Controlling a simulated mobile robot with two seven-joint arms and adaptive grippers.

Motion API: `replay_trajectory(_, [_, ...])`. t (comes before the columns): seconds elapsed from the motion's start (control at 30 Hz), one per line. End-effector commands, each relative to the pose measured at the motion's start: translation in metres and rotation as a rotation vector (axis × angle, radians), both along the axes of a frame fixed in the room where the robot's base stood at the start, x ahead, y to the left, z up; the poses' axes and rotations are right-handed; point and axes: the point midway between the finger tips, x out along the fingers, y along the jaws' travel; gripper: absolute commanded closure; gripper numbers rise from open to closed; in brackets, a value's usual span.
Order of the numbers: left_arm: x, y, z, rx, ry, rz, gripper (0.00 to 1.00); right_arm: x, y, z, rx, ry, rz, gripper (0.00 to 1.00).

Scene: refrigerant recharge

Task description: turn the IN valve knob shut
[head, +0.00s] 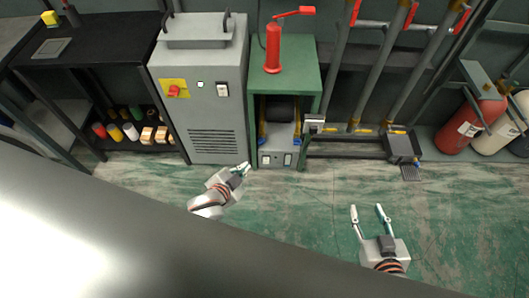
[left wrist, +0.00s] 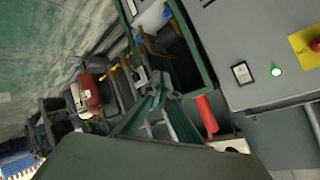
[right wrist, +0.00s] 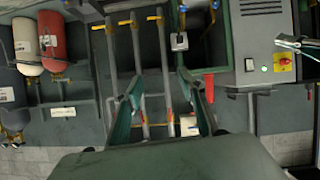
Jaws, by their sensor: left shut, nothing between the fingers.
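No knob clearly marked IN can be read. A grey unit (head: 279,146) sits low under the green stand, with small blue parts, possibly valve knobs, at its left (head: 262,142) and right (head: 297,142). Blue parts also show near the top of the left wrist view (left wrist: 168,13). My left gripper (head: 244,167) is shut and empty, in front of and left of the unit in the head view, apart from it. Its closed fingers show in the left wrist view (left wrist: 161,80). My right gripper (head: 366,208) is open and empty over the floor, further right.
A grey cabinet (head: 214,105) with a red switch (head: 174,91) stands left of the green stand (head: 312,80), which carries a red jack (head: 273,50). Green floor (head: 310,210) lies open in front.

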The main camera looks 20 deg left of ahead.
Motion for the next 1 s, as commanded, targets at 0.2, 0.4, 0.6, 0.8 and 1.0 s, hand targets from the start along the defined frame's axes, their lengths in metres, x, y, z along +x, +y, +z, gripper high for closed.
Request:
replay_trajectory(0.2, [0.084,-0.002,-0.073,0.336,-0.067,-0.115,1.0,0.009,0.028,-0.026,0.086,-0.059,0.018,0.6])
replay_trajectory(0.4, [0.144,0.002,-0.136,0.665,-0.109,-0.22,1.0,0.004,0.05,-0.052,0.169,-0.059,0.026,0.6])
replay_trajectory(0.6, [0.185,0.004,-0.21,0.997,-0.142,-0.34,1.0,-0.009,0.067,-0.089,0.256,-0.008,0.016,0.6])
replay_trajectory(0.8, [0.203,0.0,-0.29,1.3,-0.183,-0.483,1.0,-0.025,0.079,-0.123,0.352,0.064,-0.01,0.6])
replay_trajectory(1.0, [0.208,-0.006,-0.333,1.492,-0.24,-0.569,1.0,-0.028,0.087,-0.131,0.435,0.095,-0.037,0.6])
